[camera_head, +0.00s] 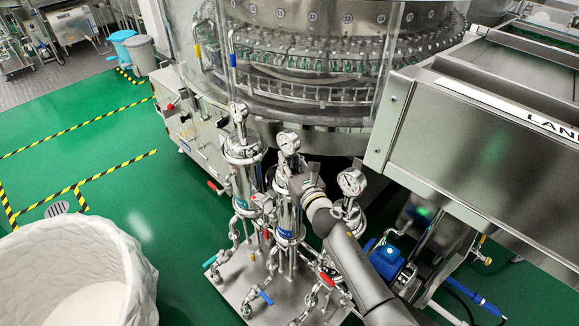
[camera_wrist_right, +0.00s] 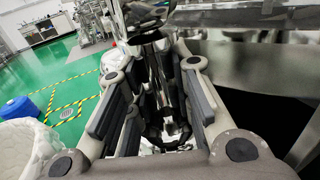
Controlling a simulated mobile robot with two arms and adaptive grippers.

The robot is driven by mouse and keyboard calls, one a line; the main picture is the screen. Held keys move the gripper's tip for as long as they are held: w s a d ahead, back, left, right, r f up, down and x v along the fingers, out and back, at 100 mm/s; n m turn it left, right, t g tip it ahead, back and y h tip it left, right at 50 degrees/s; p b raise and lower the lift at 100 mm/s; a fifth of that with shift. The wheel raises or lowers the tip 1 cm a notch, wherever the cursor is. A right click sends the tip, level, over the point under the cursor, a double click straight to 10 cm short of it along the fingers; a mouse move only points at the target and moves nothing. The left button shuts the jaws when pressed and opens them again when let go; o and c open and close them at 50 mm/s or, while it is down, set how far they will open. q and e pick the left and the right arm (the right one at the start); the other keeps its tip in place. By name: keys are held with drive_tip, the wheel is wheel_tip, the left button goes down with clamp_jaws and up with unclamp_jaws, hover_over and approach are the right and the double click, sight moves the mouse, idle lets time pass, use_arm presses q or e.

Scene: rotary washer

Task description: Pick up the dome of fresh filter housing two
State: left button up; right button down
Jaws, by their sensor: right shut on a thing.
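Filter housings stand on a steel skid plate (camera_head: 235,280) in the head view, each with a pressure gauge on top. The middle housing, a steel cylinder with a blue band (camera_head: 286,233) low on it, has its gauge (camera_head: 289,143) above its dome (camera_head: 281,181). My right gripper (camera_head: 296,183) is shut on this dome from the right and partly hides it. In the right wrist view, shiny steel (camera_wrist_right: 162,92) lies between the two padded fingers of my right gripper (camera_wrist_right: 160,105). The exact contact is hard to see. My left gripper is not in view.
The left housing (camera_head: 243,165) stands close beside the middle one, and the right housing's gauge (camera_head: 352,182) is close to my forearm. Valves and pipes crowd the skid. The rotary washer (camera_head: 310,60) stands behind. A white textured bin (camera_head: 75,265) is at the left; green floor is free between.

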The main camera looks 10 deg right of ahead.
drive_tip(key=shift+w+r, duration=0.1)
drive_tip(key=shift+r, duration=0.1)
drive_tip(key=shift+r, duration=0.1)
